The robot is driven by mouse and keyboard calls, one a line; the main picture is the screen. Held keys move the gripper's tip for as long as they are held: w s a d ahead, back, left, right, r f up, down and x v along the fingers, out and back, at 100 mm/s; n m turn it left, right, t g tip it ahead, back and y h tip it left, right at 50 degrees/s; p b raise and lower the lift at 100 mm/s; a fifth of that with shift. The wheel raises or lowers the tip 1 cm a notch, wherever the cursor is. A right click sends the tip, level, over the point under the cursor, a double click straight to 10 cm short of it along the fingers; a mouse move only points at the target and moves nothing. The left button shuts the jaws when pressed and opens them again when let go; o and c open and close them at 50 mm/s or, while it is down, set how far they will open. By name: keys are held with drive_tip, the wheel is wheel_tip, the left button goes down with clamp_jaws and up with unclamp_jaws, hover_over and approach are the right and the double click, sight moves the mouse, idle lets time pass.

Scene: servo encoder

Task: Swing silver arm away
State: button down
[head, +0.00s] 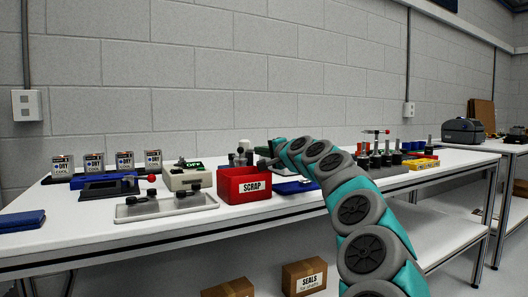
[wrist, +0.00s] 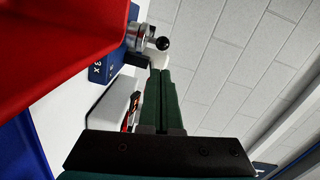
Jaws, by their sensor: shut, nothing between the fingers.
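A silver metal part with a black ball knob (wrist: 139,38) shows at the top of the wrist view, just beyond my fingertips. It looks like the silver arm; its pivot is not clear. My gripper (wrist: 161,72) has dark green fingers, shut together with nothing between them. Its tips appear close to the silver part, but I cannot tell whether they touch. In the head view my gripper (head: 262,162) is small and dark behind the red bin's right side. Grey upright parts (head: 240,157) stand behind the bin, partly hidden by it.
The red SCRAP bin (head: 244,186) stands in front of my gripper and fills the wrist view's upper left. A metal tray (head: 166,206) and a beige OFF box (head: 188,177) are to the left. Several upright tools (head: 376,155) stand right of my arm.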

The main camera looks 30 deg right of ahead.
drive_tip(key=w, duration=0.4)
drive_tip(key=shift+w+f+p, duration=0.1)
drive_tip(key=shift+w+p, duration=0.2)
drive_tip(key=shift+w+a, duration=0.25)
drive_tip(key=shift+w, duration=0.35)
drive_tip(key=shift+a, duration=0.1)
